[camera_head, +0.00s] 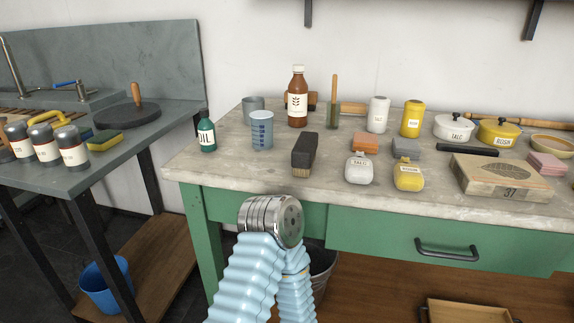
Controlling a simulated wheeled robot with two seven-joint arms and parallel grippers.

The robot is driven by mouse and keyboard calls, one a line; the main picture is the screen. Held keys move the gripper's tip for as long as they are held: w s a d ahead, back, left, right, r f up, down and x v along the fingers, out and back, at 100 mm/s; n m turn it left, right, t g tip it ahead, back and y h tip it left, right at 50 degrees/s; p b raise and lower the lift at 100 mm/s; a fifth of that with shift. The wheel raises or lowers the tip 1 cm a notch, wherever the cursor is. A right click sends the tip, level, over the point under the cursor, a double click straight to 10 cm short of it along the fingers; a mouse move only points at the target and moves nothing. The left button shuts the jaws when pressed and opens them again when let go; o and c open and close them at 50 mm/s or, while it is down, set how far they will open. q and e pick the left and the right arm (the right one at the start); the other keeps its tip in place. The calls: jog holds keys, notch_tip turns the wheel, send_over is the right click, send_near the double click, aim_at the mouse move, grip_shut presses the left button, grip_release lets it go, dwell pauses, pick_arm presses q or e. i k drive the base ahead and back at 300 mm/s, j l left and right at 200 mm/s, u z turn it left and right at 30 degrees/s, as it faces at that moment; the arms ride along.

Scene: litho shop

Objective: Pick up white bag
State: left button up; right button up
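The white bag (359,169), small with a tied neck and a dark label that seems to read TALC, sits upright near the front edge of the grey worktop (215,175). A similar yellow bag (408,175) stands just right of it. A blue-sleeved arm of mine with a round metal joint shows at the bottom centre, in front of the table and left of the bag. I cannot tell which arm it is. No fingers of either gripper show, and nothing touches the white bag.
A black brush (305,150) lies left of the white bag. Orange (365,142) and grey (406,147) blocks lie behind the bags, and a stone slab (500,177) lies to the right. Bottles, a measuring cup (262,130) and pots stand further back. The worktop's front left is clear.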

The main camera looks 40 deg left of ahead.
aim_at(359, 170)
jog(key=u, duration=0.7)
